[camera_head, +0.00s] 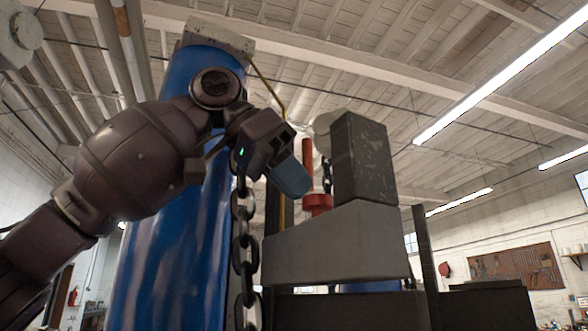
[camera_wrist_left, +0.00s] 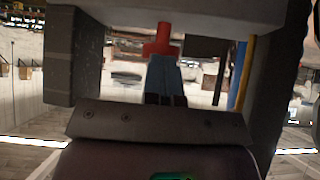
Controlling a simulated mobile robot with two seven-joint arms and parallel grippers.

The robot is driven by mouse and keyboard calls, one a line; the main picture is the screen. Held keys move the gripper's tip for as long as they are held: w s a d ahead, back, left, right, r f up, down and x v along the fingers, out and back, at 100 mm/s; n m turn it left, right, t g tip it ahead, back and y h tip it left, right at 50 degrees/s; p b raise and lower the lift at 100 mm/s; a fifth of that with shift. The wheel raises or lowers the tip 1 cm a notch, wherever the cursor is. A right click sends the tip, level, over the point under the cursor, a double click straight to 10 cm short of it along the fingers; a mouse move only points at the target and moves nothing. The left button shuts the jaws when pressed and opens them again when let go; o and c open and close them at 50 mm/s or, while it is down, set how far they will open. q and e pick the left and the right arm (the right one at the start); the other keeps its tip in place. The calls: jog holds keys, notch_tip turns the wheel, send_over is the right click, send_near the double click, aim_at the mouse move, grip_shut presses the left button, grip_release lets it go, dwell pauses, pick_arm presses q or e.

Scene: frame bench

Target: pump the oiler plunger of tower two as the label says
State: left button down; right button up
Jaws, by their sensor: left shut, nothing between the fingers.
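The red plunger (camera_head: 317,203) stands on a grey bracket (camera_head: 340,250) beside a blue column; a thin red rod (camera_head: 308,155) rises behind or above it. The red plunger also shows in the left wrist view (camera_wrist_left: 162,42), straight beyond the fingertips. My left gripper (camera_head: 290,179) is shut and empty, its blue fingers pointing down and right, just up and left of the plunger. The fingers (camera_wrist_left: 166,78) overlap the plunger's near end in the wrist view; I cannot tell whether they touch. No readable label or tower number shows. My right gripper is out of view.
A dark worn block (camera_head: 362,160) stands on the bracket, right of the plunger. A chain (camera_head: 243,240) hangs left of the bracket, in front of the blue column (camera_head: 165,230). A yellow pipe (camera_head: 270,90) runs behind my gripper. Dark posts stand at right.

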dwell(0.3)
pick_arm(q)
jog(key=v, duration=1)
jog(key=shift+s+a+r, duration=0.15)
jog(key=shift+a+r, duration=0.1)
jog(key=shift+r, duration=0.05)
jog(key=shift+f, duration=0.1)
dwell(2.1)
